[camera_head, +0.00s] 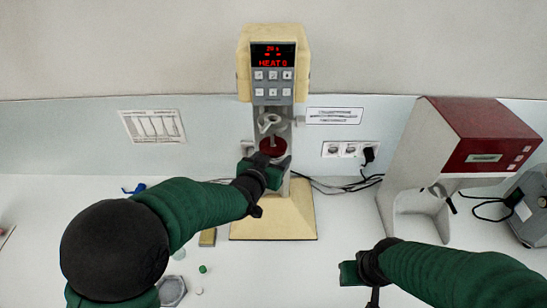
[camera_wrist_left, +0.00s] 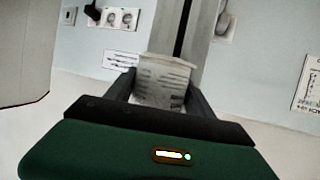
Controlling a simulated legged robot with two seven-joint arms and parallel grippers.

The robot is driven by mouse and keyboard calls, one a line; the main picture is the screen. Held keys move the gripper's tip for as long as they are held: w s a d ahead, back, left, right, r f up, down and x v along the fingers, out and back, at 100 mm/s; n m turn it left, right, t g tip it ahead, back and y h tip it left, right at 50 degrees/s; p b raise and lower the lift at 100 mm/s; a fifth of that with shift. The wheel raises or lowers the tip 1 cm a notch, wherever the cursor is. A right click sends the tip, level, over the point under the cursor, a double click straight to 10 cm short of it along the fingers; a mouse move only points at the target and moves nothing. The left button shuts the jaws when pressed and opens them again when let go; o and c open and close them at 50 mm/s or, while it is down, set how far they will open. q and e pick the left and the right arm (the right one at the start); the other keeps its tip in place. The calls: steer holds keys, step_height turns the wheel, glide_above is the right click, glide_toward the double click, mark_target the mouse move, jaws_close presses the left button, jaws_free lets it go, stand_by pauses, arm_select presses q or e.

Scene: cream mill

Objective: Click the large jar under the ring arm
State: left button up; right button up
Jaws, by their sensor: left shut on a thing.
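The cream mill (camera_head: 273,60) stands at the back, with a beige body, a red-lit display and a grey column. Its pale ring arm (camera_head: 270,123) sticks out below the display. The jar, with a dark red top (camera_head: 273,146), is just below the ring arm, close to the column; I cannot tell whether they touch. In the left wrist view the jar's pale printed side (camera_wrist_left: 163,82) shows between two dark fingers. My left gripper (camera_head: 270,172) is shut on the jar and hides its lower part. My right gripper (camera_head: 362,283) is low at the front, its jaws unclear.
The mill's beige base (camera_head: 298,218) lies under the left gripper. A red and grey machine (camera_head: 450,150) stands on the right, with a grey box (camera_head: 530,205) beside it. Cables (camera_head: 340,186) run along the wall. Small items, including a grey hexagonal dish (camera_head: 172,290), lie near the left arm.

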arm_select(q)
steer(key=s+b, duration=0.2)
steer(key=s, duration=0.7)
steer(key=shift+s, duration=0.4)
stand_by(0.5)
